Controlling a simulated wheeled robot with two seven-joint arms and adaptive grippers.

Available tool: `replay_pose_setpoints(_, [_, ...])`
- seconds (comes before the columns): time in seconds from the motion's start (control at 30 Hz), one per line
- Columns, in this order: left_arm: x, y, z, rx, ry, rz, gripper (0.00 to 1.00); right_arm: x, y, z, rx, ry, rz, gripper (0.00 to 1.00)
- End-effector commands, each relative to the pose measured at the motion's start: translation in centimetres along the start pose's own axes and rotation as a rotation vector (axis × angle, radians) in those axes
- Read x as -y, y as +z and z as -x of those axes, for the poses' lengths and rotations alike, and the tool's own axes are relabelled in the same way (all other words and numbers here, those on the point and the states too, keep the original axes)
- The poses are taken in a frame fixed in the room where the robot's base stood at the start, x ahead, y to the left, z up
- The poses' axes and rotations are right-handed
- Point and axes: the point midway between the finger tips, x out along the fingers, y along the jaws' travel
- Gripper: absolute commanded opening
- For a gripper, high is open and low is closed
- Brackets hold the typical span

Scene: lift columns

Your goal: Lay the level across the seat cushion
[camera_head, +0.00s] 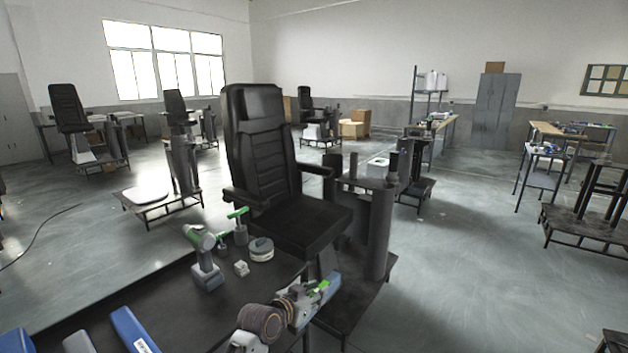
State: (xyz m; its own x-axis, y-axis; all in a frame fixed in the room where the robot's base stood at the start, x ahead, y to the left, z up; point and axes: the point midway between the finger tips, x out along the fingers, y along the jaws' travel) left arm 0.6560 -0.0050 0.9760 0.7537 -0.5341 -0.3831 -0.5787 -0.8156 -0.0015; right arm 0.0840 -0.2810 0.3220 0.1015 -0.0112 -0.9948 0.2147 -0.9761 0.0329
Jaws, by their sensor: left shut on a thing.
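The seat cushion (300,228) is the black, flat seat of the high-backed chair in the middle, and its top is bare. My left gripper (308,298) is in front of the chair, nearer to me and lower in the picture than the cushion. It is shut on a small grey-blue thing with bright green parts, which looks like the level (327,287). The level is apart from the cushion in the picture, and the gripper hides part of it. My right gripper is out of view.
A dark table (150,292) in front of the chair holds a green-grey drill (206,262), a green-handled tool (239,226), a round grey-black item (261,249) and a small white block (241,268). Armrests flank the cushion. A dark column (379,230) stands right of it.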

Motion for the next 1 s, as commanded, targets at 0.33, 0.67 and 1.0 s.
replay_pose_setpoints(0.33, [0.9,-1.2,0.1,-0.004,-0.051,0.018,0.0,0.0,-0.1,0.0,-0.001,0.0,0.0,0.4])
replay_pose_setpoints(0.67, [3.8,-6.1,2.4,-0.009,-0.153,0.059,0.0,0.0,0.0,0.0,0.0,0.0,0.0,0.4])
replay_pose_setpoints(1.0, [7.5,-11.1,6.9,-0.006,-0.26,0.107,0.0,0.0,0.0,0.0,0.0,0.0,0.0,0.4])
